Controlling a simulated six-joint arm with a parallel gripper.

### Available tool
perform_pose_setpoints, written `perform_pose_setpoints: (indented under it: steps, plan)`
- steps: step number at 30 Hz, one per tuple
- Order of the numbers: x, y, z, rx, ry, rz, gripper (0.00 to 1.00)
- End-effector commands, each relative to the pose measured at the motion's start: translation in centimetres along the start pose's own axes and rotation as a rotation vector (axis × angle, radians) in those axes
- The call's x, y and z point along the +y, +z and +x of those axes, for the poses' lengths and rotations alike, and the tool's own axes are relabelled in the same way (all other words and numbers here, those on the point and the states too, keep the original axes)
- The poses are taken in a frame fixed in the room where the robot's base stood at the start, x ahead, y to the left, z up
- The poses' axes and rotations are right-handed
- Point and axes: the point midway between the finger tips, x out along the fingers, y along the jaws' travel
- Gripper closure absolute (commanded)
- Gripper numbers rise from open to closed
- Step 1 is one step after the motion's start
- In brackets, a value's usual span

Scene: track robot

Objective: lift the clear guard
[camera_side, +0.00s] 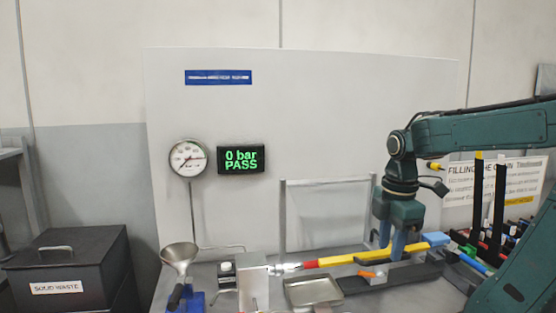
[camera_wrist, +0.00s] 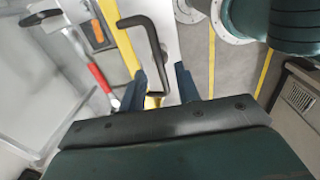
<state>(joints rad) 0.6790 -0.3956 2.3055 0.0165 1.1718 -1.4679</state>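A grey upright frame (camera_side: 284,225) stands at the back of the bench in the side view and looks like the clear guard. Any pane in it is too clear to make out. My gripper (camera_side: 391,250) points down at the frame's right end, over a yellow bar-shaped tool (camera_side: 345,258). In the wrist view my gripper (camera_wrist: 161,82) has its two blue fingers apart. A bent black handle (camera_wrist: 147,45) runs between them, with gaps on both sides. I cannot tell whether this handle belongs to the guard.
A metal tray (camera_side: 313,291) and a funnel (camera_side: 180,255) are on the bench to the left. A gauge (camera_side: 188,158) and a display (camera_side: 241,160) reading "0 bar PASS" are on the back panel. Black uprights (camera_side: 498,205) stand right of my gripper.

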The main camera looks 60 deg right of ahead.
Motion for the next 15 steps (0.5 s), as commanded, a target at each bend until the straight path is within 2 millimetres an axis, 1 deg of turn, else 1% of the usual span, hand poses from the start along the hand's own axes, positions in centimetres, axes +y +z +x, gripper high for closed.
perform_pose_setpoints:
  steps: [1, 6, 15]
  plan:
    - [-0.05, 0.01, 0.47, 0.000, -0.002, 0.000, 0.68]
    - [-0.03, 0.00, 1.29, 0.000, -0.001, 0.000, 0.68]
    - [-0.04, 0.00, 1.43, 0.000, 0.000, 0.000, 0.68]
